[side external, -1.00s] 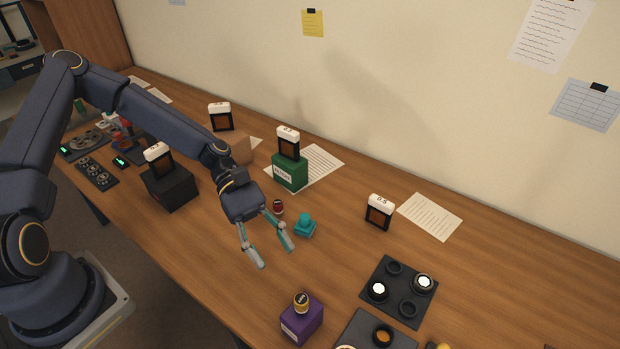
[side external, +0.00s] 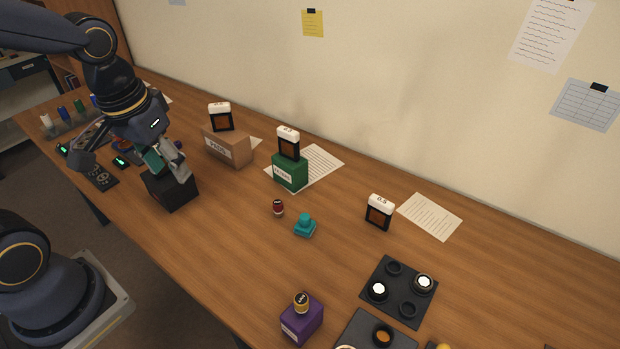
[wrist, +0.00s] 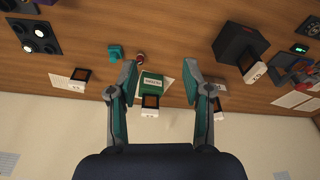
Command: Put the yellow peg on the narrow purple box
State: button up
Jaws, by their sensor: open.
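A small yellow peg-like cylinder (side external: 301,303) with a dark label band stands upright on top of the purple box (side external: 302,323), near the bottom of the side view. My gripper (side external: 168,163) is at the left of the side view, far from the purple box, and appears in front of the black box (side external: 170,192), partly hiding it. In the wrist view my gripper's (wrist: 158,72) fingers are spread with nothing between them at the tips.
A small red cylinder (side external: 278,207) and a teal piece (side external: 305,226) stand mid-table. The green box (side external: 290,172) and brown box (side external: 228,147) carry dark labelled blocks. A dark tray (side external: 384,299) with round holders lies right of the purple box.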

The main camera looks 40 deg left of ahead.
jog(key=s+r+m+t, duration=0.2)
jog(key=s+r+t, duration=0.1)
jog(key=r, duration=0.3)
jog(key=shift+s+a+m, duration=0.25)
jog(key=shift+a+m, duration=0.05)
jog(key=shift+a, duration=0.05)
dwell(0.8)
